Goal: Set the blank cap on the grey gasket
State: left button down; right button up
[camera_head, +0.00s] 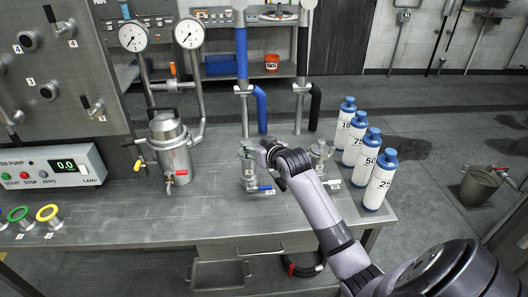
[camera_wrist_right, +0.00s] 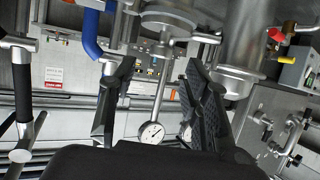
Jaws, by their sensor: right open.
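My right gripper (camera_head: 264,150) is over the bench by the left of two small steel fittings (camera_head: 250,172), partly hidden by my arm. In the right wrist view the gripper (camera_wrist_right: 157,66) has its fingers spread, with nothing held between them. A round steel disc-like part (camera_wrist_right: 170,20) shows beyond the fingertips; I cannot tell whether it is the blank cap. Coloured rings, one green (camera_head: 18,213) and one yellow (camera_head: 46,212), stand at the bench's front left. I cannot pick out the grey gasket. My left gripper is not in view.
A steel vessel (camera_head: 171,150) with two dial gauges stands left of my gripper. Several blue-capped white bottles (camera_head: 377,180) line the bench's right side. A second fitting (camera_head: 320,158) stands behind my arm. The bench's front middle (camera_head: 150,215) is clear.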

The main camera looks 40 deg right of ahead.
jog(key=v, duration=0.7)
jog(key=shift+s+b, duration=0.2)
jog(key=shift+b, duration=0.15)
jog(key=shift+a, duration=0.1)
